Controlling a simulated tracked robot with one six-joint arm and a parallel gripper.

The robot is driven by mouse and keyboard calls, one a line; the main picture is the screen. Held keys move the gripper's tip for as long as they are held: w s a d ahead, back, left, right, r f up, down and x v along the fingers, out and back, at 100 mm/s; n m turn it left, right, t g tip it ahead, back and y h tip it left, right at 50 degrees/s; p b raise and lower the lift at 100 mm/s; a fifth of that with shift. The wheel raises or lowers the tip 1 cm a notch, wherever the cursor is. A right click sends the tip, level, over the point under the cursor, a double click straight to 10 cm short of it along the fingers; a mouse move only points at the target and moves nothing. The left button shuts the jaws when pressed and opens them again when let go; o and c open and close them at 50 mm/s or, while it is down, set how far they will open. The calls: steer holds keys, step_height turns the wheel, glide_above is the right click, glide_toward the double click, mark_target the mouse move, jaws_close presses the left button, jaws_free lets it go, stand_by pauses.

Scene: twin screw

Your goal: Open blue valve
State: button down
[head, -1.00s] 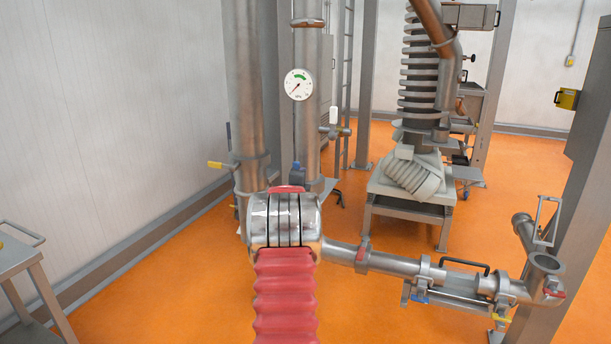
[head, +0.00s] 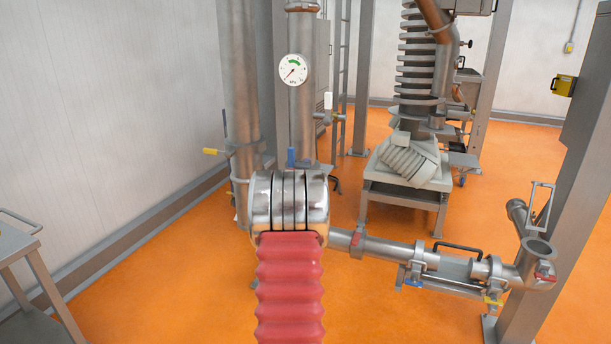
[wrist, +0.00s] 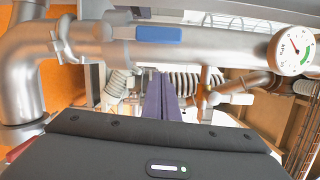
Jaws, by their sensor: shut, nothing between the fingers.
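A blue valve handle (head: 291,157) stands upright at the lower part of the steel pipe under the pressure gauge. In the wrist view the blue handle (wrist: 158,34) lies lengthwise along the pipe, above my fingertips in the picture. My gripper (wrist: 162,84) has purple fingers that are shut together and empty. A gap shows between the fingers and the handle in the picture; the distance in depth is hard to tell. In the head view my gripper is hidden behind my arm with its red sleeve. A second, smaller blue handle (head: 413,283) is under the horizontal pipe at the right.
The pressure gauge (head: 293,70) is on the same pipe. A thick pipe with a yellow handle (head: 213,151) stands to the left. The horizontal pipe (head: 392,250) runs right to an open elbow (head: 539,258). A grey cart (head: 27,270) is at left. Orange floor lies clear between.

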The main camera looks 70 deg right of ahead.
steer(key=v, duration=0.7)
stand_by(0.8)
